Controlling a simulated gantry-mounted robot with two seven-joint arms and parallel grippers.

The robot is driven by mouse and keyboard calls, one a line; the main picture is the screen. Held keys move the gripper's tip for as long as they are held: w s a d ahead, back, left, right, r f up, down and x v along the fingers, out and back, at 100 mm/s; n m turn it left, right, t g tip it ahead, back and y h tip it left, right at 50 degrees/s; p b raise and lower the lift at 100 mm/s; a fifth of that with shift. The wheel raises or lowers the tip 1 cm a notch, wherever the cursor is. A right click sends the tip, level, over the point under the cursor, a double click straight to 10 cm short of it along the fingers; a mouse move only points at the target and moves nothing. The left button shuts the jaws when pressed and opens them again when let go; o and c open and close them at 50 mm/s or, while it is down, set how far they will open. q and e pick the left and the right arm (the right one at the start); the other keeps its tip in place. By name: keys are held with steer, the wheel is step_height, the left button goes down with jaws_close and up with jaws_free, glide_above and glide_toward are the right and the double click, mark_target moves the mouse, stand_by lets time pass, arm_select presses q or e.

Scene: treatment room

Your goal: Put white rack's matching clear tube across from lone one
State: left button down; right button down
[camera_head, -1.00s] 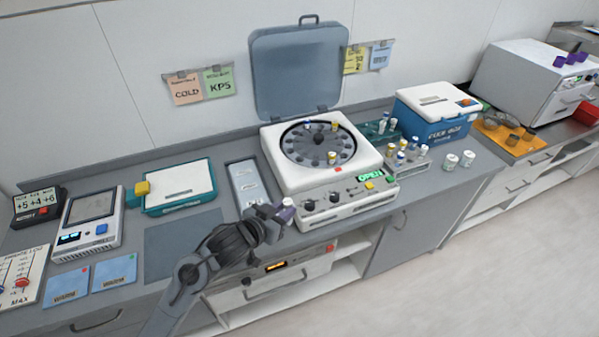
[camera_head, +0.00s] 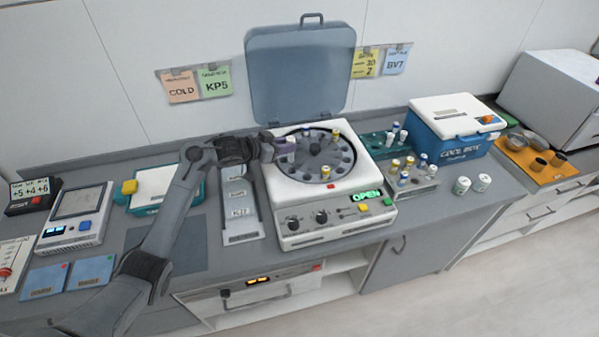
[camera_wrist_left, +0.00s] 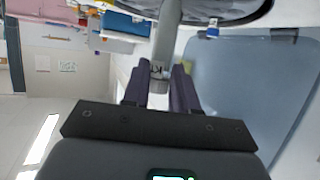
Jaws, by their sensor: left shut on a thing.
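The centrifuge (camera_head: 300,200) stands open with its lid up. Its dark rotor (camera_head: 316,158) holds a few capped tubes: a blue-capped one (camera_head: 306,132) at the back, a yellow-capped one (camera_head: 335,135) at the back right and a yellow-capped one (camera_head: 325,172) at the front. My left gripper (camera_head: 280,150) is over the rotor's left side, shut on a pale tube (camera_head: 291,147). In the left wrist view the tube (camera_wrist_left: 158,82) is between the fingers, with dark writing on it. Whether its lower end is in a hole is unclear. The white rack (camera_head: 420,186) holds several tubes. My right gripper is not in view.
A teal rack (camera_head: 372,148) with tubes stands right of the centrifuge. Two white jars (camera_head: 472,184) are beside the white rack, with a blue cool box (camera_head: 455,130) behind. The raised lid (camera_head: 300,75) rises behind the rotor. A grey tray (camera_head: 240,205) lies left.

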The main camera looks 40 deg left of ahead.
arm_select(q)
glide_above(286, 173)
step_height(286, 173, down, 5)
steer(key=shift+s+d+f, duration=0.1)
steer(key=shift+f, duration=0.7)
steer(key=shift+f+b, duration=0.4)
steer(key=shift+f, duration=1.1)
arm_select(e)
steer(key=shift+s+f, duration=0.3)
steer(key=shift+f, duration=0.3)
arm_select(q)
steer(key=shift+f, duration=0.2)
steer(key=c, duration=0.9)
jaws_free()
